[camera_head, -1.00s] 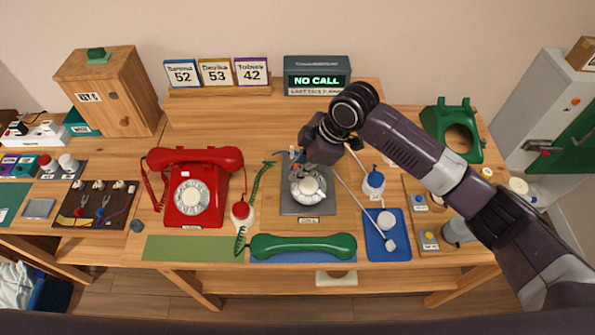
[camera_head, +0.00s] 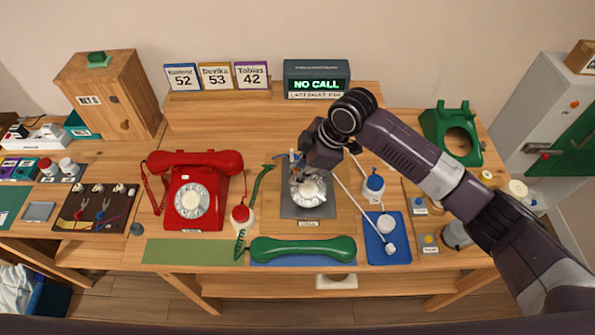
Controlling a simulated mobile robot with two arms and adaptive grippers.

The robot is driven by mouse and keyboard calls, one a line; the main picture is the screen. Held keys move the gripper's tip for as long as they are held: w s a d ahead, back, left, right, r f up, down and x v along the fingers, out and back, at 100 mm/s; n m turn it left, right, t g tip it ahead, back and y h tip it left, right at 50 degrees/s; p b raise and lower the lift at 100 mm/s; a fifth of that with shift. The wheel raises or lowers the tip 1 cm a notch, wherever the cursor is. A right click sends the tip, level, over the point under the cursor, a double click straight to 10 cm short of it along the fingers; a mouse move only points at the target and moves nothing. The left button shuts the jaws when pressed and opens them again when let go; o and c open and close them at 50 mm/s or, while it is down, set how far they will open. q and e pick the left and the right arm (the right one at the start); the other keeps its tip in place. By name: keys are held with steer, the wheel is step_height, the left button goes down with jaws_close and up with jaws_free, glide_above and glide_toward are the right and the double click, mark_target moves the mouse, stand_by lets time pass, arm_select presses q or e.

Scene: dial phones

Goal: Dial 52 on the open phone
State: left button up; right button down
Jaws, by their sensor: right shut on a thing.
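The open phone is a grey base (camera_head: 306,212) with a white rotary dial (camera_head: 308,191), in the middle of the table. My right gripper (camera_head: 303,172) comes in from the right and is at the upper part of this dial. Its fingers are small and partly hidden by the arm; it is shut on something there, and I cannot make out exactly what. A display (camera_head: 317,82) behind reads NO CALL. Cards stand on a wooden ledge, among them a blue-framed 52 card (camera_head: 182,78). My left gripper is not in view.
A red phone (camera_head: 193,190) stands left of the open phone. A green handset (camera_head: 303,249) lies in front. An empty green phone shell (camera_head: 453,132) stands at the back right.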

steer(key=shift+w+f, duration=0.2)
steer(key=shift+f, duration=0.25)
stand_by(0.7)
steer(key=shift+d, duration=0.1)
steer(key=shift+w+d+r+p, duration=0.25)
steer(key=shift+w+d+p, duration=0.1)
steer(key=shift+w+p, duration=0.15)
steer(key=shift+d, duration=0.15)
steer(key=shift+w+d, duration=0.2)
steer(key=shift+d, duration=0.2)
stand_by(0.4)
steer(key=shift+r+p, duration=0.1)
steer(key=shift+p, duration=0.2)
